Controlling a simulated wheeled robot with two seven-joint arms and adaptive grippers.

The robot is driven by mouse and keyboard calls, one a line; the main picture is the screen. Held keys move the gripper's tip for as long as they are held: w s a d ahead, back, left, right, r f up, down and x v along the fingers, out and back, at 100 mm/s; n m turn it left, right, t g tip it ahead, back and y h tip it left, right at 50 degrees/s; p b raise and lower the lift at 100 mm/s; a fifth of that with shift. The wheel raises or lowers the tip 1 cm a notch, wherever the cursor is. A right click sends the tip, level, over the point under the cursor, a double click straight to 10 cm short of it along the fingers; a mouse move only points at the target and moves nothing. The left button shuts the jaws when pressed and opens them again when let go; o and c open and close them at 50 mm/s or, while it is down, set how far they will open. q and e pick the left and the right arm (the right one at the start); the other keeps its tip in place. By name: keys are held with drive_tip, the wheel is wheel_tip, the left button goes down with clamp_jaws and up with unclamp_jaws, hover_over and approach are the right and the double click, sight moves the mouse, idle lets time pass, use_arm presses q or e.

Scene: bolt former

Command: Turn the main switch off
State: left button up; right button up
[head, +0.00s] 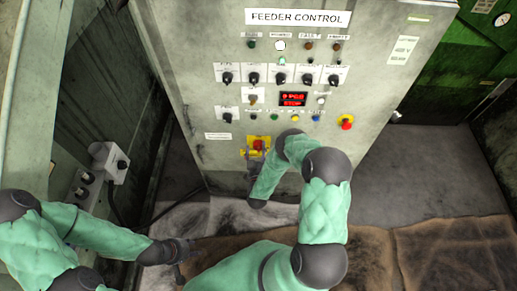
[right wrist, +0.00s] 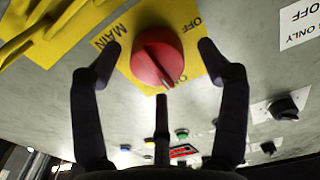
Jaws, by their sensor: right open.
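The main switch is a red round knob (head: 258,145) on a yellow plate (head: 247,153), low on the front of the grey feeder control cabinet. In the right wrist view the knob (right wrist: 158,57) has a dark slanted groove, with "MAIN" and "OFF" printed on the yellow plate around it. My right gripper (right wrist: 161,47) is open, one finger on each side of the knob with gaps visible. Contact in depth is unclear. In the head view the right gripper (head: 249,168) is small and partly hidden by my arm. My left gripper (head: 181,260) is low at left, away from the cabinet.
The cabinet (head: 190,110) carries several black selector knobs, a red display (head: 292,98) and a red emergency button (head: 346,122) on yellow, right of the switch. A grey box with a knob (head: 111,162) is at left. Brown mats (head: 450,250) cover the floor in front.

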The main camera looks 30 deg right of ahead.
drive_tip(key=shift+w+d, duration=0.3)
drive_tip(key=shift+w, duration=0.2)
drive_tip(key=c, duration=1.1)
drive_tip(key=shift+c, duration=0.2)
drive_tip(key=shift+r, duration=0.1)
